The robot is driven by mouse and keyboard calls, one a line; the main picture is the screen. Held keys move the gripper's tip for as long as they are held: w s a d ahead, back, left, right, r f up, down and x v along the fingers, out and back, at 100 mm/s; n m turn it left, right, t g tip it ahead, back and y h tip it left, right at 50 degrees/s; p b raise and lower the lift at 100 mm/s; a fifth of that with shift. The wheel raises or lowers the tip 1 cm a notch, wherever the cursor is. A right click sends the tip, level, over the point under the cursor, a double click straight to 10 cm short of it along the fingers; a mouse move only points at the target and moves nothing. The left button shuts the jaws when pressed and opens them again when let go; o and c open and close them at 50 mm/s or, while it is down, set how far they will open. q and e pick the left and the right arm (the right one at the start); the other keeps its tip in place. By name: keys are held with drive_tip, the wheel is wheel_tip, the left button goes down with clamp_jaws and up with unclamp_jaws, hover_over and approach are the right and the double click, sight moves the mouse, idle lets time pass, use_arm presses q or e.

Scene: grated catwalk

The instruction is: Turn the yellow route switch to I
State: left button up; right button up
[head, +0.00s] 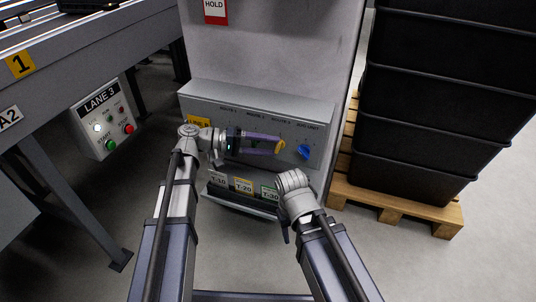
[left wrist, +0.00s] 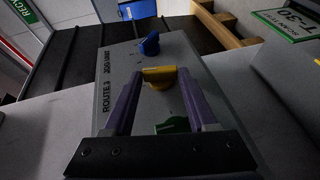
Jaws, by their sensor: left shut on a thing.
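The yellow switch (head: 281,146) sits on the sloped grey control panel (head: 318,118), left of a blue knob (head: 305,152). My left gripper (head: 277,147) reaches across the panel from the left and is shut on the yellow switch. In the left wrist view the yellow switch (left wrist: 158,75) lies between the two purple fingertips. The label ROUTE 3 is beside it. Its position marks are too small or hidden to read. My right arm's wrist shows below the panel; its jaws cannot be made out.
A green knob (left wrist: 173,125) is between the fingers' bases in the left wrist view. Tags T-10, T-20 and T-30 (head: 268,192) hang below the panel. Stacked black crates (head: 420,140) stand on a wooden pallet (head: 440,217) at right. A LANE 3 button box (head: 104,120) is at left.

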use_arm(q)
drive_tip(key=shift+s+f+h+b, duration=0.1)
drive_tip(key=shift+f+h+b, duration=0.1)
drive_tip(key=shift+h+b, duration=0.35)
use_arm(e)
drive_tip(key=shift+f, duration=1)
use_arm(q)
drive_tip(key=o, duration=1.4)
drive_tip(key=shift+c, duration=0.2)
drive_tip(key=a, duration=0.7)
drive_tip(key=shift+s+a+r+p, duration=0.25)
drive_tip(key=shift+a+r+p, duration=0.1)
drive_tip(key=shift+r, duration=0.1)
use_arm(e)
drive_tip(key=shift+r, duration=0.4)
drive_tip(key=shift+r, duration=0.1)
